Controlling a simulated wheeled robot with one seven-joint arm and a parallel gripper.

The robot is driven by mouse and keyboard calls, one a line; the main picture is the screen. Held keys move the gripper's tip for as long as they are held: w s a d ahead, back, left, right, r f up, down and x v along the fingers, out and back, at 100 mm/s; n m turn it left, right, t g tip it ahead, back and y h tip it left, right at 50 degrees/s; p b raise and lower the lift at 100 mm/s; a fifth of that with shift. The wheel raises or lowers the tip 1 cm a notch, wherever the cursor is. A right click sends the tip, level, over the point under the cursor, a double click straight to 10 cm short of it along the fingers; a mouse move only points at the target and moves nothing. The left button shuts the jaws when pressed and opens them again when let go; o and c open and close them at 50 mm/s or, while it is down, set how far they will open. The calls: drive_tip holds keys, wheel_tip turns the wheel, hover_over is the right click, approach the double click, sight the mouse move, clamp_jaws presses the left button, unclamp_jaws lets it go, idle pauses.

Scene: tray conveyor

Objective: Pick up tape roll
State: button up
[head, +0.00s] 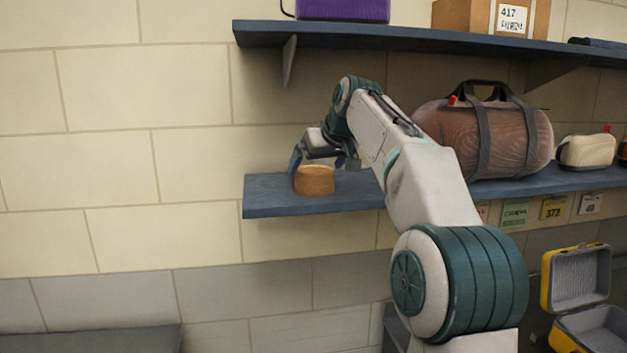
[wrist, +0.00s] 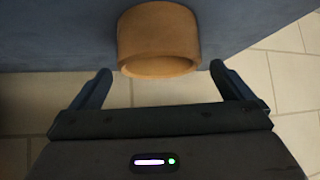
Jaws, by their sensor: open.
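The tape roll (head: 315,181) is a tan-orange ring lying flat near the left end of the middle blue shelf (head: 262,198). It also shows in the wrist view (wrist: 158,38), at the top centre, with its hollow side partly visible. My gripper (head: 322,162) is open at the tape roll in the head view. In the wrist view its two fingers (wrist: 160,80) are spread wide, one to the left and one to the right of the roll's near edge. Nothing is held. In the head view my arm hides part of the shelf to the right of the roll.
A brown duffel bag (head: 490,135) and a cream pouch (head: 586,151) stand further right on the same shelf. An upper shelf (head: 400,36) hangs above with a purple box (head: 343,9) and a cardboard box (head: 463,16). An open yellow case (head: 548,284) sits lower right.

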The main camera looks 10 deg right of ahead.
sight(314, 170)
drive_tip(key=shift+p+x, duration=0.65)
drive_tip(key=shift+x, duration=2.15)
drive_tip(key=c, duration=1)
